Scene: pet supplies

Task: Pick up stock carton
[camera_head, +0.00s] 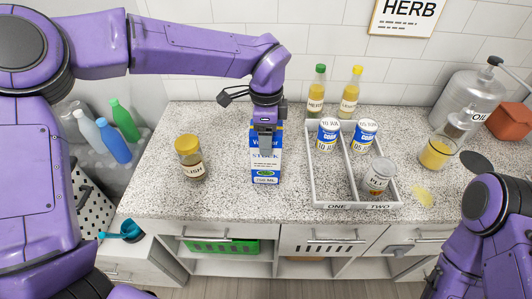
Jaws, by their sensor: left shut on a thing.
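The stock carton (266,166), blue and white with a "STOCK" label, stands upright on the speckled counter near its middle. My left gripper (265,138) comes down over it from above and is shut on the upper part of the carton, hiding some of its top. My right arm is at the lower right of the view. Its gripper lies outside the picture.
A jar with a yellow lid (190,158) stands left of the carton. A divided tray (352,194) with several cans stands to the right. Two bottles (317,92) stand behind the tray. A glass of yellow liquid (436,154) is further right.

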